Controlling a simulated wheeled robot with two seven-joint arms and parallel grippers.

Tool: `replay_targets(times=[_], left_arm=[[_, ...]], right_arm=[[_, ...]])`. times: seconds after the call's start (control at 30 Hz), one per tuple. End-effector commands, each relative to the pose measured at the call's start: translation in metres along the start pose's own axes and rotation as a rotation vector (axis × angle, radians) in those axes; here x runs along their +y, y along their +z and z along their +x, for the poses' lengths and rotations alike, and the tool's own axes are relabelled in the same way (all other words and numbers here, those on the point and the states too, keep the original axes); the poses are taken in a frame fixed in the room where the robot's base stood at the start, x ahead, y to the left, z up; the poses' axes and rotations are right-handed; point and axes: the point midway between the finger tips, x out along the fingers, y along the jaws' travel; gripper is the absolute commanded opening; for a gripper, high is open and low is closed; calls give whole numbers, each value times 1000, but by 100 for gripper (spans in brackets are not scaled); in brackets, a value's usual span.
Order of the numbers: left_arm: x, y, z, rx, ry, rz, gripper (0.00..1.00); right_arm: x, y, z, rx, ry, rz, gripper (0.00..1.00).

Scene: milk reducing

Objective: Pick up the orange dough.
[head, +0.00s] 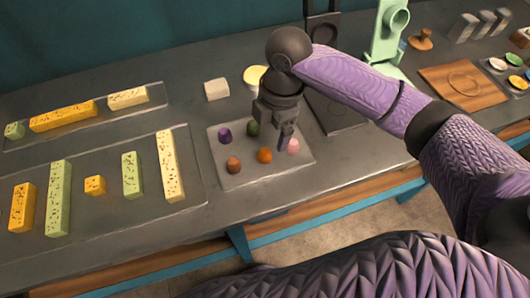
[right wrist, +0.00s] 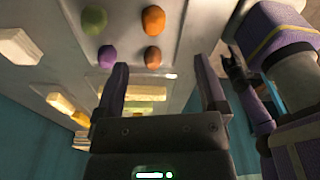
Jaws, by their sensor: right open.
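The orange dough (head: 264,155) is a small round lump in the front row of a grey tray (head: 236,181), between a brown lump (head: 233,164) and a pink lump (head: 292,145). My right gripper (head: 283,138) is above the tray's back right part, beyond the orange dough in the picture. In the right wrist view my right gripper (right wrist: 163,88) is open and empty. There the orange dough (right wrist: 153,18) is near the top edge, past the brown lump and ahead of the fingertips.
Purple (head: 224,134) and green (head: 253,127) lumps sit in the tray's back row. Long trays of yellow and green bars (head: 59,198) lie to the left. A white block (head: 216,89) and yellow-topped cup (head: 254,76) stand behind. A wooden board (head: 462,84) is at right.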

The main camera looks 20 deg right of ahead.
Motion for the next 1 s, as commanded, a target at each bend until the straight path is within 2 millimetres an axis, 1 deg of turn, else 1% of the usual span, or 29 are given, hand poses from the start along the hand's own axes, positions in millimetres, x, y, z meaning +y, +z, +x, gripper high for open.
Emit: replay_targets(times=[0.07, 0.3, 0.37, 0.5, 0.57, 0.63, 0.77, 0.8, 0.87, 0.9, 0.97, 1.0], left_arm=[[0, 0, 3, -1, 0, -1, 59], [2, 3, 20, -6, 3, -4, 59], [2, 4, 24, -7, 4, -3, 59], [3, 6, 38, -10, 6, -3, 59], [3, 7, 41, -12, 6, -2, 59], [2, 7, 41, -11, 4, -1, 59], [1, 7, 39, -11, 3, -1, 59], [1, 8, 39, -11, 3, -1, 59], [1, 8, 39, -12, 3, 0, 59], [1, 8, 39, -12, 3, 0, 59], [1, 8, 39, -12, 3, 0, 59], [1, 8, 39, -12, 3, 0, 59]], right_arm=[[1, 3, 3, -4, -7, -8, 91], [2, 2, 50, -1, -7, -9, 91], [4, 2, 58, -1, -7, -8, 91], [9, 1, 86, -2, -7, -7, 91], [9, 2, 96, -2, -6, -8, 91], [9, 1, 99, -2, -2, -9, 91], [9, 1, 97, -2, -1, -9, 91], [9, 1, 96, -2, -1, -9, 87], [9, 1, 96, -2, -1, -9, 74], [9, 1, 96, -2, -1, -9, 66], [9, 1, 96, -2, -1, -8, 53], [9, 1, 96, -2, -1, -8, 45]])
